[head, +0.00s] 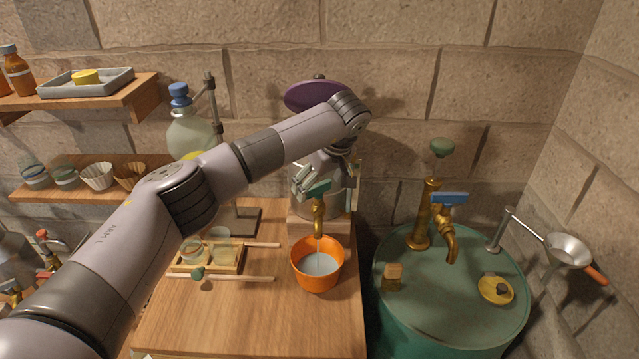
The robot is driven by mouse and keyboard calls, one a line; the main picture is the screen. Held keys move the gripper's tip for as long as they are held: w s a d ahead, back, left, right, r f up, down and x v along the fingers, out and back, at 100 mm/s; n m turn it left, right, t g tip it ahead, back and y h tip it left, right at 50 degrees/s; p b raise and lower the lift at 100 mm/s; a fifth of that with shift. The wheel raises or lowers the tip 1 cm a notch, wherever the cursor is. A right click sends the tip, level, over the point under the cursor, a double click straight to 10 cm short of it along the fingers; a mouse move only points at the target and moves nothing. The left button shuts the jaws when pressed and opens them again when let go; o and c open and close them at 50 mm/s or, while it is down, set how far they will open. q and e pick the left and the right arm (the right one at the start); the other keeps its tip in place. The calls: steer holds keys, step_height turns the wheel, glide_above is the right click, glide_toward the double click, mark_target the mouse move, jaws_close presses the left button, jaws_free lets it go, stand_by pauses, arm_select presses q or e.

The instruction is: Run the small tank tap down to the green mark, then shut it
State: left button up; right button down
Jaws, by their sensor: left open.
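The small metal tank (333,203) stands on a wooden block at the back of the bench, largely hidden behind my left arm and gripper. Its brass tap (318,222) has a green handle (318,188) and points down over an orange bowl (333,280). A thin pale stream seems to run from the spout into the bowl, which holds whitish liquid. My left gripper (306,182) is open, with its fingers at the green handle; I cannot tell if they touch it. The green level mark cannot be made out. My right gripper is not in view.
A big green drum (455,310) with a blue-handled brass tap (450,230) stands right of the bench. A wooden rack (225,262) with small glasses sits left of the bowl. A glass bottle (188,130) stands behind my arm. A funnel (568,250) is at the right wall.

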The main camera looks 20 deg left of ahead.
arm_select(q)
steer(key=v, duration=1.2)
steer(key=shift+w, duration=0.1)
steer(key=shift+c, duration=0.2)
stand_by(2.8)
